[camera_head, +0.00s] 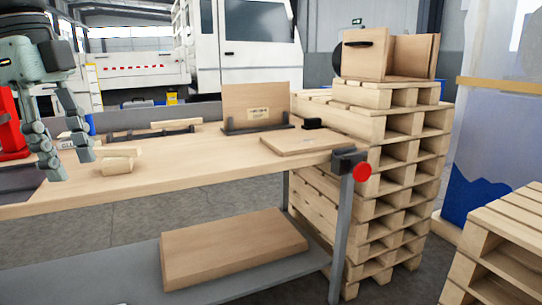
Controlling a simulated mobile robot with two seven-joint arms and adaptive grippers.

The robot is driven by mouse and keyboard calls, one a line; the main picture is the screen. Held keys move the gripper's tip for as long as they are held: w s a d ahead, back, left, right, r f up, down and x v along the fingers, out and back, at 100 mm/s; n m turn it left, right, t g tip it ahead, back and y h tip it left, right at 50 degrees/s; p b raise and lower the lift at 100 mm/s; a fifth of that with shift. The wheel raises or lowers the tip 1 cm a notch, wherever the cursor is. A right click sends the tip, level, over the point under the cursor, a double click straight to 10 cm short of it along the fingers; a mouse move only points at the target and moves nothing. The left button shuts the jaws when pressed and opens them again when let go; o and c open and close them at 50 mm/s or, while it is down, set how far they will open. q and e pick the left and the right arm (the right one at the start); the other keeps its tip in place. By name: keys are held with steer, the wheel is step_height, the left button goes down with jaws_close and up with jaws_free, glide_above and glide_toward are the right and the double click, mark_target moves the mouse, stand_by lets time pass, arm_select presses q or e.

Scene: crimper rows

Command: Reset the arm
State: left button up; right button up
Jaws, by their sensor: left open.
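My left gripper (69,166) hangs at the left of the head view, its fingers pointing down over the workbench (200,178). Its fingers are spread apart with nothing seen between them. A small wooden block (117,166) lies on the bench just right of the fingers, apart from them as far as I can tell. My right gripper does not show.
A wooden panel (256,106) stands in a dark holder, and a flat board (299,141) lies at the bench's right end. A red knob (362,172) sits at that corner. Stacked pallets (372,215) stand behind it, with a wooden box (410,56) on top. The bench's middle is clear.

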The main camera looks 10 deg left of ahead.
arm_select(q)
steer(key=w+f+n+t+h, duration=0.1)
steer(key=w+f+t+h, duration=0.95)
steer(key=w, duration=0.45)
steer(key=a+f+n+t+y, duration=0.3)
steer(key=a+f+n+y, duration=0.25)
steer(key=f, duration=0.45)
steer(key=a+f+n+t+y, duration=0.2)
steer(key=a+f+n+y, duration=0.35)
steer(key=f, duration=0.35)
steer(key=s+d+f+n+g+y, duration=0.1)
steer(key=s+f+n+g+y, duration=0.15)
steer(key=s+f, duration=0.45)
steer(key=s+d+f+n+g+y, duration=0.1)
steer(key=s+f+g+y, duration=0.15)
steer(key=f, duration=0.75)
steer(key=s+d+f+g+h, duration=0.2)
steer(key=s+d+f+g, duration=0.5)
steer(key=s+d+f, duration=0.6)
steer(key=s+d, duration=0.1)
steer(key=s, duration=0.1)
steer(key=shift+s+f+h, duration=0.35)
steer(key=shift+f, duration=0.05)
